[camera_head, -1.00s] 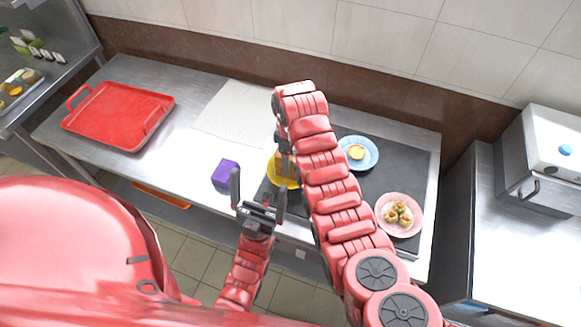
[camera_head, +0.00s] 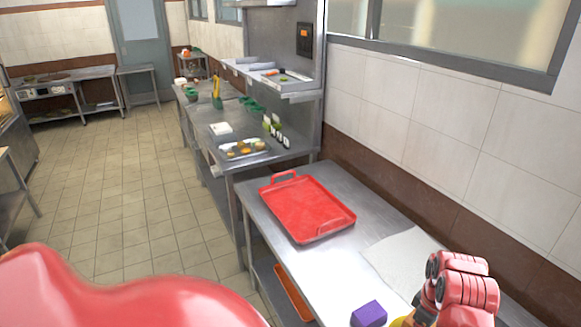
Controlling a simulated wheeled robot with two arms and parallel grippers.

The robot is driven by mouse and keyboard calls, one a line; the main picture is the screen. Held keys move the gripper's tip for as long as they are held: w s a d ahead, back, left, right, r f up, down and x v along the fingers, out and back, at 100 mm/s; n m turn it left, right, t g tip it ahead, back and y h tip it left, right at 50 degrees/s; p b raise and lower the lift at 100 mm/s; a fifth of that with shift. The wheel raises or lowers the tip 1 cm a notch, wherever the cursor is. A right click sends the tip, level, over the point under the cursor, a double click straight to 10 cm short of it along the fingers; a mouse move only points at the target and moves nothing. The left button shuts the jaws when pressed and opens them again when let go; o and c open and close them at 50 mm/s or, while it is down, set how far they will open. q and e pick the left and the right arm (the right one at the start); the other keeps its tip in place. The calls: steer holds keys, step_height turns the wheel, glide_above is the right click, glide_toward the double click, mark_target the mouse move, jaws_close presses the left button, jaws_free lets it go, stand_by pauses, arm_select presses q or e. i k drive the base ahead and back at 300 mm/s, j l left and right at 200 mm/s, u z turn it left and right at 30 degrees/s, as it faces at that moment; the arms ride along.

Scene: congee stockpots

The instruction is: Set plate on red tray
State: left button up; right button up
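The red tray (camera_head: 307,207), with raised rims and a handle at its far side, lies empty on the steel table. A sliver of a yellow plate (camera_head: 401,322) shows at the bottom edge of the view; most of it is cut off. My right arm bends over the table at the bottom right, right beside the yellow plate. The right gripper (camera_head: 424,317) is mostly hidden by the arm and the frame edge, so its hold is unclear. My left gripper is out of view.
A purple block (camera_head: 369,314) sits near the table's front edge. A pale sheet (camera_head: 405,256) lies right of the tray. Shelved counters with food trays (camera_head: 244,149) stand beyond the tray. An orange tray (camera_head: 294,292) is on the shelf below. Open tiled floor lies left.

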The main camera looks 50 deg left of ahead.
mark_target(304, 207)
steer(key=j+u, duration=0.25)
steer(key=u, duration=0.2)
steer(key=j+u, duration=0.25)
steer(key=u, duration=0.25)
steer(key=i+j+u, duration=0.15)
steer(key=u, duration=0.3)
steer(key=i+j+u, duration=0.2)
steer(key=u, duration=0.15)
steer(key=i+j+u, duration=0.2)
steer(key=u, duration=0.2)
steer(key=i+j+u, duration=0.1)
steer(key=u, duration=0.25)
steer(key=i+j+z, duration=0.1)
steer(key=i+z, duration=0.15)
steer(key=i, duration=0.15)
steer(key=i+j+z, duration=0.2)
steer(key=i, duration=0.2)
steer(key=i+z, duration=0.15)
steer(key=z, duration=0.3)
steer(key=i+z, duration=0.15)
steer(key=z, duration=0.3)
steer(key=i+j+z, duration=0.1)
steer(key=z, duration=0.4)
steer(key=i+j+z, duration=0.1)
steer(key=z, duration=0.35)
steer(key=i+j+z, duration=0.1)
steer(key=z, duration=0.35)
steer(key=j, duration=0.1)
